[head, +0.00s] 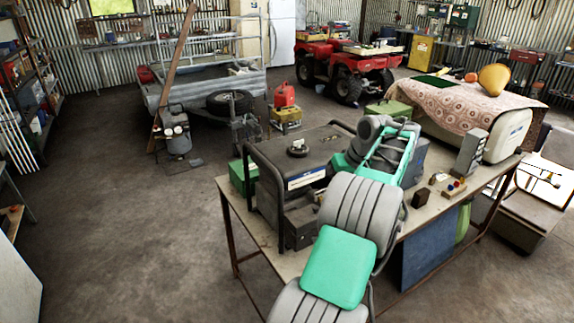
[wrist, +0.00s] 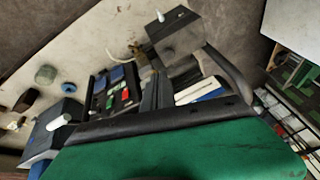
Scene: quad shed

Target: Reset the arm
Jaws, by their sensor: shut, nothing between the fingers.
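My arm, grey with green panels, rises from the bottom of the head view and reaches over the workbench. Its far end is folded beside the dark generator (head: 305,165). I cannot make out the fingers in the head view. In the wrist view, the green hand with its black front edge fills the bottom. My gripper (wrist: 157,92) shows as two dark fingers together near the middle, shut and empty. Beyond them is dark equipment with a panel of small red and green parts (wrist: 118,92). I cannot tell the exact gap between fingers and equipment.
The workbench (head: 277,263) also holds a grey upright box (head: 471,152) and small parts (head: 454,188). A patterned cloth (head: 455,108) lies to its right. A red quad (head: 345,68), a trailer (head: 205,80) and a compressor (head: 177,135) stand behind. The floor at left is clear.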

